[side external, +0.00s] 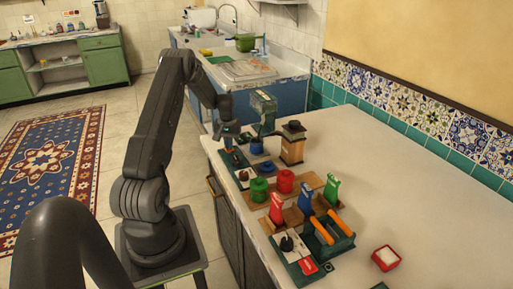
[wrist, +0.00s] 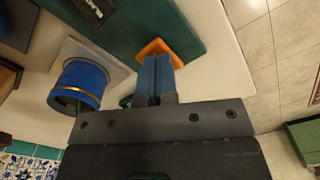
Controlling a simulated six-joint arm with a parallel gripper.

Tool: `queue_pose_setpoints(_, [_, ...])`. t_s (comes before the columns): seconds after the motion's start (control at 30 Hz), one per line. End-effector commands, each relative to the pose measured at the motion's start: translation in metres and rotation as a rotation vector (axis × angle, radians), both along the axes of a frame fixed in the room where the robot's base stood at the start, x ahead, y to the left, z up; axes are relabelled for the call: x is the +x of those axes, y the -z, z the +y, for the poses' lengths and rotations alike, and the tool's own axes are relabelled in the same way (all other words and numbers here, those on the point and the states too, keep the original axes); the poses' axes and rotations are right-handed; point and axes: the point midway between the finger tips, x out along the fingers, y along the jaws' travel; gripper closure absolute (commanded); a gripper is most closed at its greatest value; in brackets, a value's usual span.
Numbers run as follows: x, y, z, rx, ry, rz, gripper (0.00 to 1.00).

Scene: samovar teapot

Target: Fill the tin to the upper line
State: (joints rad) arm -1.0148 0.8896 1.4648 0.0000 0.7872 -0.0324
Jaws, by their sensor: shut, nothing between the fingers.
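A blue tin (wrist: 80,84) with a gold band stands on a pale square plate (wrist: 108,53) at the left of the wrist view. It also shows in the side view (side external: 257,147), below a teal-framed clear dispenser (side external: 263,106). Its contents and fill level cannot be made out. My gripper (wrist: 155,62) is shut and empty, with its blue fingers together over an orange pad (wrist: 174,46) on a dark green board (wrist: 188,30). I cannot tell whether the fingertips touch the pad. In the side view my gripper (side external: 229,146) is left of the tin.
A wooden tower with a dark top (side external: 292,143) stands right of the tin. Green (side external: 259,189) and red (side external: 285,181) cylinders, several coloured upright pieces and an orange-handled rack (side external: 329,235) occupy the near counter. The counter's right side is mostly clear.

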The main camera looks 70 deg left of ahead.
Motion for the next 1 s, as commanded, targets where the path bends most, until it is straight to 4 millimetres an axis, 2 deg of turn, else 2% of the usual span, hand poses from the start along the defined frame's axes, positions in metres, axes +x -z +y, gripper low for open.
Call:
queue_pose_setpoints(0.17, [0.0, -0.009, 0.0, 0.0, 0.0, 0.0, 1.0])
queue_pose_setpoints(0.5, [0.0, -0.047, 0.0, 0.002, 0.0, -0.001, 1.0])
queue_pose_setpoints(0.83, [0.001, -0.051, -0.001, 0.001, 0.002, 0.0, 1.0])
queue_pose_setpoints(0.93, [0.009, -0.063, -0.01, 0.012, 0.025, -0.008, 1.0])
queue_pose_setpoints(1.0, [0.02, -0.081, -0.027, 0.028, 0.063, -0.018, 1.0])
